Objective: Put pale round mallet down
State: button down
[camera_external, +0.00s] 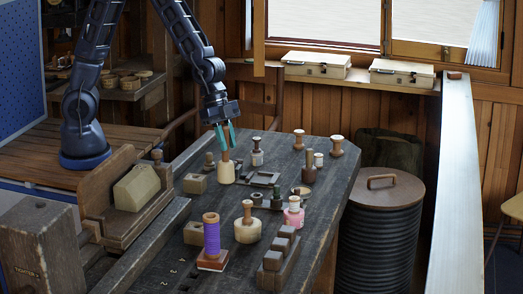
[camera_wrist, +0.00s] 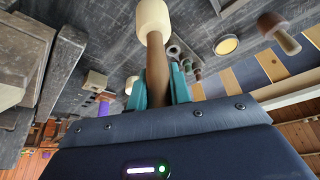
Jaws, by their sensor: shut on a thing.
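The pale round mallet (camera_external: 226,174) has a cream head and a brown wooden handle. It is upright, head down, over the far left part of the dark workbench. In the wrist view its pale head (camera_wrist: 153,18) is at the top, with the brown handle running down between the teal fingers. My gripper (camera_external: 225,137) is shut on the handle from above. The head is at or very near the bench top; I cannot tell whether it touches.
A second cream-headed mallet (camera_external: 247,233) and a purple spool (camera_external: 211,236) stand nearer the front. A dark tray (camera_external: 263,179), several spools and a pink-based spool (camera_external: 293,213) stand to the right.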

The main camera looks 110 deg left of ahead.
aim_at(228, 158)
jog(key=shift+f, duration=2.25)
jog(key=c, duration=1.3)
grip_release()
jog(key=v, duration=1)
jog(key=s+a+r+n, duration=0.2)
jog(key=s+r, duration=0.3)
jog(key=s, duration=0.5)
jog(key=s+a+r+n+y, duration=0.1)
jog(key=s+a+r+n, duration=0.1)
jog(key=s+r, duration=0.4)
jog(key=s+a+r+n+y, duration=0.1)
jog(key=s+r, duration=0.4)
jog(key=s, duration=0.8)
jog(key=shift+s+a+r+n+t, duration=0.2)
jog(key=shift+a+n, duration=0.1)
jog(key=shift+a, duration=0.2)
jog(key=shift+s+a+r+n+t, duration=0.1)
jog(key=shift+a+n+t, duration=0.15)
jog(key=shift+a, duration=0.25)
